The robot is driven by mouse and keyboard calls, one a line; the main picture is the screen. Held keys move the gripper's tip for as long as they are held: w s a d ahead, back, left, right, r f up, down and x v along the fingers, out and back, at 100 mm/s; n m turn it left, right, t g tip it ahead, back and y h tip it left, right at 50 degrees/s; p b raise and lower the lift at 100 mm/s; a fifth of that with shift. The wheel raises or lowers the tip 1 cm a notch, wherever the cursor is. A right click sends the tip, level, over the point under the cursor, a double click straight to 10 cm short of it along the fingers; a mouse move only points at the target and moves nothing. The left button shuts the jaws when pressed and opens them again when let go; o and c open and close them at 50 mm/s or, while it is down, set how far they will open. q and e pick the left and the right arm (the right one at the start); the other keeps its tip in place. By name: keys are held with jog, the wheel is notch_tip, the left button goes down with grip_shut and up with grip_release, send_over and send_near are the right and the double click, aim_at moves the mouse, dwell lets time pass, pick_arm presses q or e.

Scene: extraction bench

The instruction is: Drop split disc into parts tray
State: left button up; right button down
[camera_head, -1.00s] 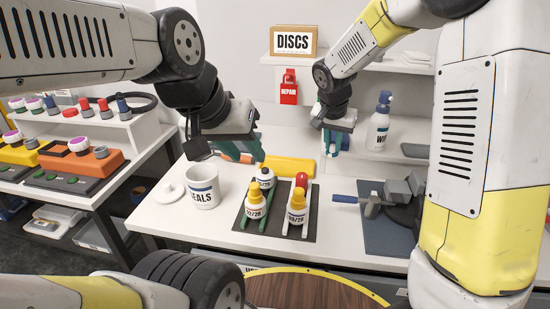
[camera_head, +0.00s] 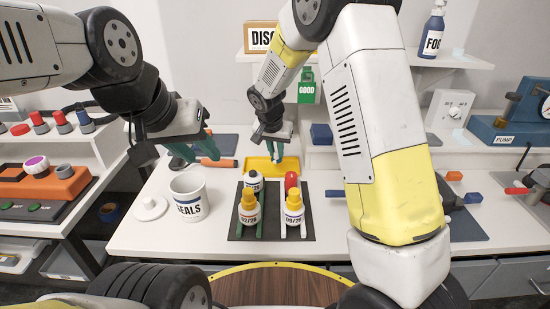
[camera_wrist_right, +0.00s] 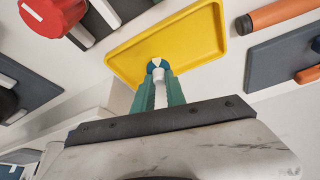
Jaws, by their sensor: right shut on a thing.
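The parts tray appears to be the shallow yellow tray (camera_head: 283,171) on the white bench behind the bottles; it fills the upper middle of the right wrist view (camera_wrist_right: 203,35). My right gripper (camera_head: 273,157) is over this tray, pointing down. In the right wrist view its green fingers (camera_wrist_right: 158,78) are shut on a small white piece (camera_wrist_right: 157,62), apparently the split disc, seen against the tray's near part. Its height above the tray floor is unclear. The disc is too small to make out in the head view. My left gripper (camera_head: 195,150) is open and empty, left of the tray.
A white SEALS cup (camera_head: 188,195) and a lid (camera_head: 150,208) stand at left. An orange-handled tool (camera_head: 218,163) lies left of the tray.

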jog(key=shift+f, duration=0.8)
jog(key=c, duration=1.3)
grip_release()
jog(key=d+v, duration=0.1)
jog(key=v, duration=0.6)
jog(key=s+d+r+n+y, duration=0.1)
jog(key=s+d+r+y, duration=0.1)
jog(key=s+d+r, duration=0.8)
jog(key=s+d+r+n, duration=0.1)
jog(key=s, duration=0.5)
jog(key=s+d+r+t+y, duration=0.1)
jog(key=s+r, duration=0.1)
jog(key=s, duration=0.4)
jog(key=s+d+r+n+t, duration=0.1)
jog(key=s+d, duration=0.1)
jog(key=s, duration=0.4)
jog(key=shift+s+r+n, duration=0.25)
jog(key=shift+r+n, duration=0.05)
